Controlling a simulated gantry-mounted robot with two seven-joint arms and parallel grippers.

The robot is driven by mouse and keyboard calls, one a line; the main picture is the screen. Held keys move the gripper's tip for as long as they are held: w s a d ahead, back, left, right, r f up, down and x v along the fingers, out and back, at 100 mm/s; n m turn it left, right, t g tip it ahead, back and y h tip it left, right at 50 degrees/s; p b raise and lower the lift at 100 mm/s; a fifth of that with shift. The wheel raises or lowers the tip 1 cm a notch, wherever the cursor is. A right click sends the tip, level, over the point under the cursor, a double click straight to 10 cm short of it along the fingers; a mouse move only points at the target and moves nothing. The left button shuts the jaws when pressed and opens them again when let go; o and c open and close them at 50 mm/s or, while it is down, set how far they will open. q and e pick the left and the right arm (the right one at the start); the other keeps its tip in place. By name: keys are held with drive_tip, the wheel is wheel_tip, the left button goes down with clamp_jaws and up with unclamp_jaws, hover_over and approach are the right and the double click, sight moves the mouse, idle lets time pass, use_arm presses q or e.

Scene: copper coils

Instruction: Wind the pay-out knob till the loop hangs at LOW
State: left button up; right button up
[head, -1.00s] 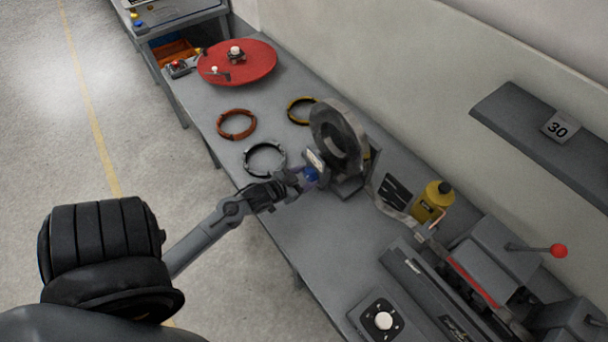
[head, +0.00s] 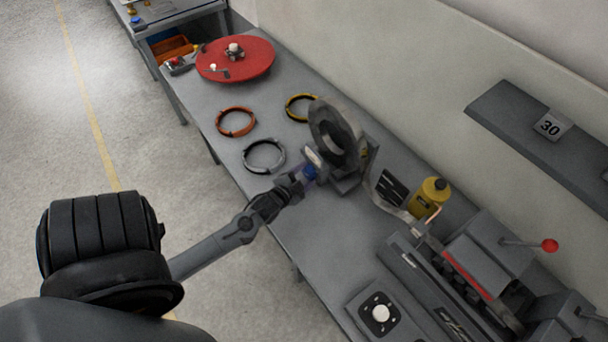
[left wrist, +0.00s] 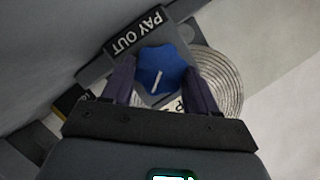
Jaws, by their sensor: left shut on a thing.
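The blue pay-out knob (head: 310,173) is on the front of the grey reel stand, under the big dark reel (head: 335,130). In the left wrist view the knob (left wrist: 162,66) has a white pointer line and sits beside a "PAY OUT" label (left wrist: 137,31). My left gripper (head: 300,180) is shut on the knob, one dark finger on each side in the left wrist view (left wrist: 160,88). The strip loop (head: 385,205) sags between the reel and the machine, in front of a black marked plate (head: 393,187). Its level marks are too small to read. My right gripper is out of view.
A yellow bottle (head: 430,197) stands close behind the loop. The machine (head: 450,290) and a white-knobbed control box (head: 380,314) are at lower right. Three rings, including an orange one (head: 236,121), and a red disc (head: 236,62) lie farther along the bench.

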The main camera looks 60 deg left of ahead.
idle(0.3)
use_arm(q)
drive_tip(key=o, duration=1.1)
drive_tip(key=shift+c, duration=0.2)
drive_tip(key=v, duration=1.1)
drive_tip(key=shift+w, duration=0.1)
